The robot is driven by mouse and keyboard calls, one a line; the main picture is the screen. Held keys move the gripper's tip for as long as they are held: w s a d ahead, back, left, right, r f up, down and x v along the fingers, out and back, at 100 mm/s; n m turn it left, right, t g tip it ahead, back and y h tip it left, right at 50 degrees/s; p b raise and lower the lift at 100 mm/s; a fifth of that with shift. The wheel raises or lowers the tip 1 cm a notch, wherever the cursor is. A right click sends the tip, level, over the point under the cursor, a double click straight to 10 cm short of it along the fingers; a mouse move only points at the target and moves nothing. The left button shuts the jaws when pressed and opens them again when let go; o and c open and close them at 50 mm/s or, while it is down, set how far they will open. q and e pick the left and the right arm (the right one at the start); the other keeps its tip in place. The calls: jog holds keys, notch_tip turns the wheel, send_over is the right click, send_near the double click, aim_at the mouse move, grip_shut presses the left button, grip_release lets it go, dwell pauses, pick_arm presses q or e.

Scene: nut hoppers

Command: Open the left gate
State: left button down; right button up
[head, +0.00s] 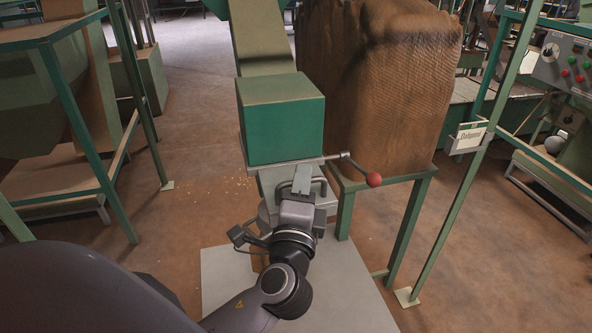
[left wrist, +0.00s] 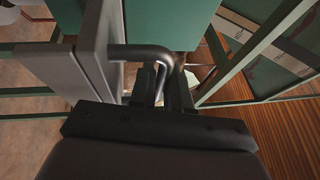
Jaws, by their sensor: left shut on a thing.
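In the head view a green box-shaped hopper outlet (head: 283,130) has a thin grey metal plate (head: 262,165) along its lower edge. A lever with a red ball (head: 374,180) sticks out from the plate's right end. My left gripper (head: 303,184) is just below and in front of this outlet, shut on a bent dark bar handle. In the left wrist view the bar handle (left wrist: 140,53) comes out of a flat grey plate (left wrist: 60,68) and passes between the fingers (left wrist: 168,88). My arm hides part of the chute below. My right gripper is not in view.
A large brown sack-like block (head: 380,85) stands on a green frame (head: 345,215) close on the right. A green post with a sign (head: 467,137) is further right. Green framework (head: 75,130) stands on the left, with open floor (head: 195,130) between.

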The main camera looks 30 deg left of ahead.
pick_arm(q)
jog(key=shift+s+d, duration=0.65)
jog(key=shift+d, duration=0.2)
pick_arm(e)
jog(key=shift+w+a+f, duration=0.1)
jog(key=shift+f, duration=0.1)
pick_arm(q)
jog(key=c, duration=1.2)
grip_release()
jog(key=shift+o, duration=0.2)
